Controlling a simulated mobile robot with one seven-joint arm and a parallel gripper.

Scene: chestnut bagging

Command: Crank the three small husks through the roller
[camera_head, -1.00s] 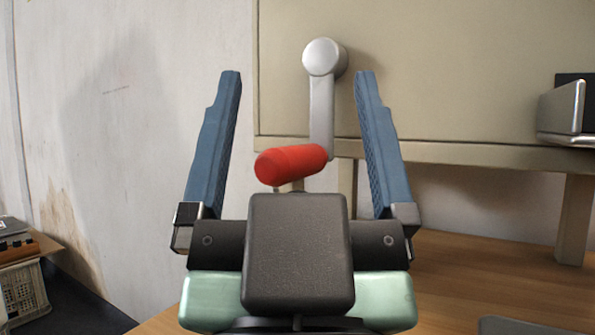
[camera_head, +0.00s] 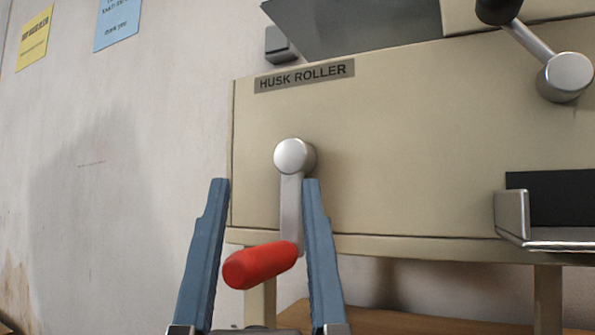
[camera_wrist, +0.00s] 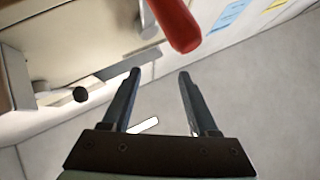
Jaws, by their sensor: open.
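The husk roller (camera_head: 400,150) is a beige box with a "HUSK ROLLER" label. Its crank has a silver hub and arm (camera_head: 291,205) hanging down, with a red handle (camera_head: 261,265) at the low end pointing toward me. My gripper (camera_head: 265,183) is open, its two blue fingers pointing up, and the handle appears between them in the head view. In the wrist view the handle (camera_wrist: 175,22) lies beyond the fingertips (camera_wrist: 159,73), and the gap between the fingers holds nothing. I cannot tell whether a finger touches the crank. No husks show.
A second crank with a silver hub (camera_head: 565,76) and dark knob sits at upper right. A metal tray or chute (camera_head: 513,216) juts from the front at right. A grey sloping plate (camera_head: 355,25) is on top. The wall is at left; a wooden surface (camera_head: 390,320) lies below.

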